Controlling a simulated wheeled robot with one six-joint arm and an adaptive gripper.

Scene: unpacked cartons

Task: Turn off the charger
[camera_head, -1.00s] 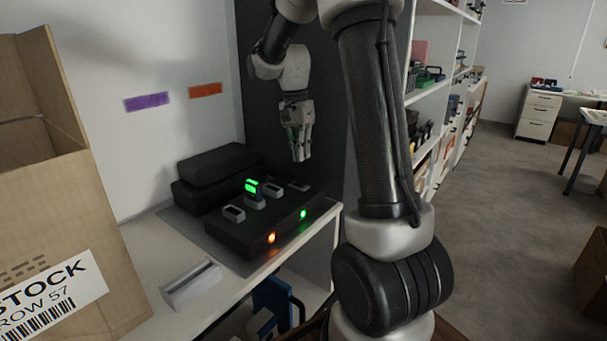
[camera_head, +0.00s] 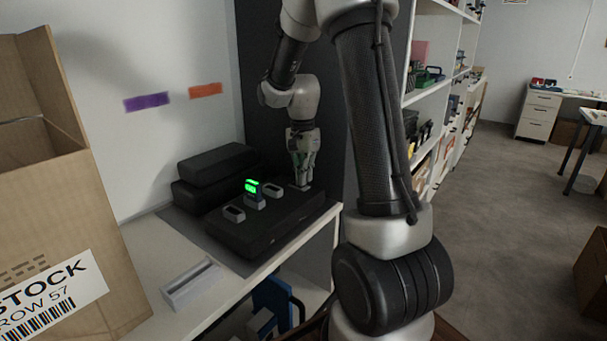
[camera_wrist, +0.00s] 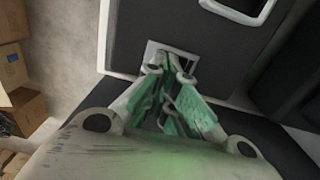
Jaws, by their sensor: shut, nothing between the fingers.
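The charger (camera_head: 262,229) is a flat black box on the white shelf top, with several light-grey sockets along its top. A battery pack with a bright green light (camera_head: 252,187) stands in one socket. No orange or green lamp glows on the charger's front. My gripper (camera_head: 303,184) is shut and empty, its fingertips down at the charger's far right top corner. In the wrist view the fingertips (camera_wrist: 170,62) are at a small light-grey plate (camera_wrist: 157,50) on the black top and partly hide it. I cannot tell whether they touch it.
Two stacked black cases (camera_head: 216,168) stand behind the charger, against the wall. A grey holder (camera_head: 191,284) lies on the shelf in front. A large open carton (camera_head: 75,215) stands at left. A dark panel rises behind my gripper.

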